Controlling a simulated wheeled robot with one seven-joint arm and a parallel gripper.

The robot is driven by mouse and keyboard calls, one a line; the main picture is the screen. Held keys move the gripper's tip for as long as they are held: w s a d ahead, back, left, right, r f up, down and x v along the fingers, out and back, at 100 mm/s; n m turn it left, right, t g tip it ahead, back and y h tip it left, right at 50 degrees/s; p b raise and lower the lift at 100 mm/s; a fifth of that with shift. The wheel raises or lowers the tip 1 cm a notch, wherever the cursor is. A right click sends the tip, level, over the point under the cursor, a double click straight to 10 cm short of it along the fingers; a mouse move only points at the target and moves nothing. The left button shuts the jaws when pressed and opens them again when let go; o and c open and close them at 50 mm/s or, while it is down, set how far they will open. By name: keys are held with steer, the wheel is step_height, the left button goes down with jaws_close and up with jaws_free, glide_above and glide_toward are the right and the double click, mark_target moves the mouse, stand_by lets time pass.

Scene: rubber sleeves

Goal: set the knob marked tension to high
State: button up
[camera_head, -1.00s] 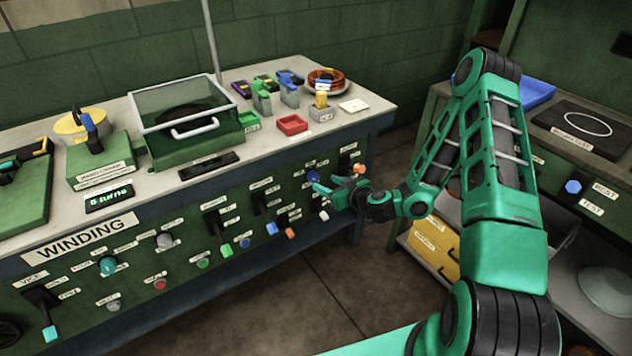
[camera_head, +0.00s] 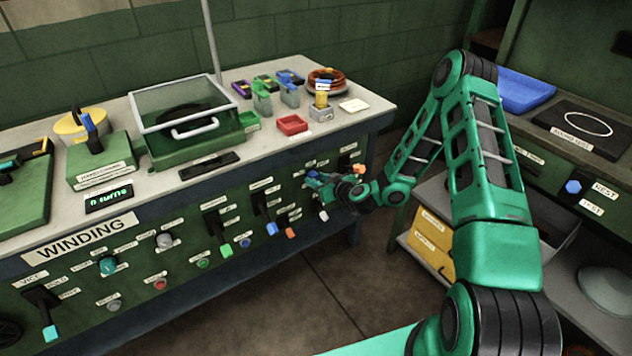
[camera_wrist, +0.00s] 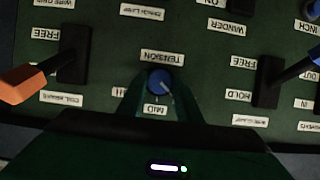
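The tension knob (camera_wrist: 159,82) is a round blue knob under the label reading TENSION in the wrist view, which shows the panel upside down. Its pale pointer line slants to the lower right of the picture, away from the MID label (camera_wrist: 155,110) just below. A partly covered label (camera_wrist: 118,92), perhaps HI, lies to the left. My gripper (camera_wrist: 160,88) is open, its dark green fingers on either side of the knob with gaps visible. Whether it touches the knob cannot be told. In the head view my gripper (camera_head: 318,180) is at the panel's right end, largely covering the knob.
An orange-tipped lever (camera_wrist: 30,82) stands out left of the knob in the wrist view, and a blue-handled lever (camera_wrist: 285,80) to the right. Both are close to my fingers. The bench (camera_head: 350,121) above holds several boxes. Floor in front is clear.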

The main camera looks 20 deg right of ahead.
steer(key=shift+a, duration=0.2)
steer(key=shift+d, duration=0.25)
steer(key=shift+d+f+m+y, duration=0.1)
steer(key=shift+d+m+y, duration=0.1)
steer(key=shift+m+y, duration=0.8)
steer(key=m+y, duration=0.1)
steer(key=m, duration=0.1)
steer(key=m+y, duration=0.1)
steer(key=m, duration=0.1)
steer(key=shift+d+f+m+g, duration=0.2)
steer(key=shift+m+g, duration=0.1)
steer(key=shift+m, duration=0.1)
steer(key=m+y, duration=0.1)
steer(key=m, duration=0.1)
steer(key=m+y, duration=0.1)
steer(key=m, duration=0.1)
steer(key=shift+w+d+f+t+y, duration=0.1)
steer(key=shift+f+t+y, duration=0.05)
steer(key=shift+t+y, duration=0.25)
steer(key=shift+f+m+t+y, duration=0.1)
steer(key=shift+m+t+y, duration=0.2)
steer(key=shift+m, duration=0.85)
steer(key=shift+f+m+t+y, duration=0.1)
steer(key=shift+m+t+y, duration=0.15)
steer(key=shift+m, duration=0.9)
